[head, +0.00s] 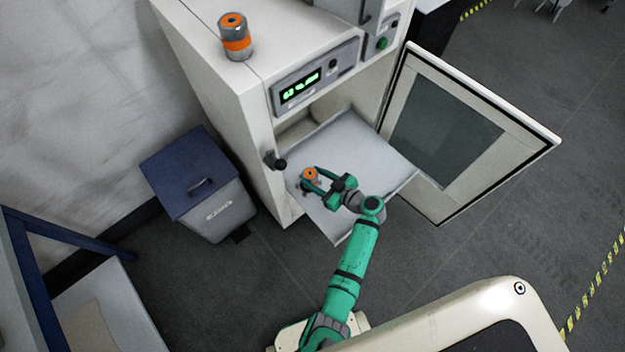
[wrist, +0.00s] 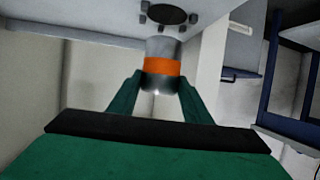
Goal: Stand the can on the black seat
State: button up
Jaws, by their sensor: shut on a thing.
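The can (head: 310,174), grey with an orange band and an orange top in the head view, is upright between the fingers of my gripper (head: 312,180). In the wrist view the can (wrist: 162,66) sits between both green fingers, and my gripper (wrist: 160,82) is shut on it. The black seat (wrist: 174,14), a dark round patch with small tabs around it, is on the pale tray just beyond the can's grey end. Whether the can touches the seat cannot be told. In the head view the can and fingers largely hide the seat.
The tray (head: 362,150) sticks out of a white cabinet (head: 228,100) with its door (head: 450,125) open at right. A similar orange-banded can (head: 236,40) stands on the cabinet top. A blue-lidded bin (head: 190,175) stands at left. Much of the tray is bare.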

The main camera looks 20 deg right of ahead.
jog(key=shift+w+a+f, duration=0.15)
jog(key=shift+w+f, duration=0.3)
jog(key=shift+w, duration=0.05)
jog(key=shift+w+a+f, duration=0.1)
jog(key=shift+w+f, duration=0.05)
jog(key=shift+f, duration=0.8)
jog(key=shift+w+f, duration=0.1)
jog(key=shift+f, duration=0.8)
jog(key=o, duration=1.2)
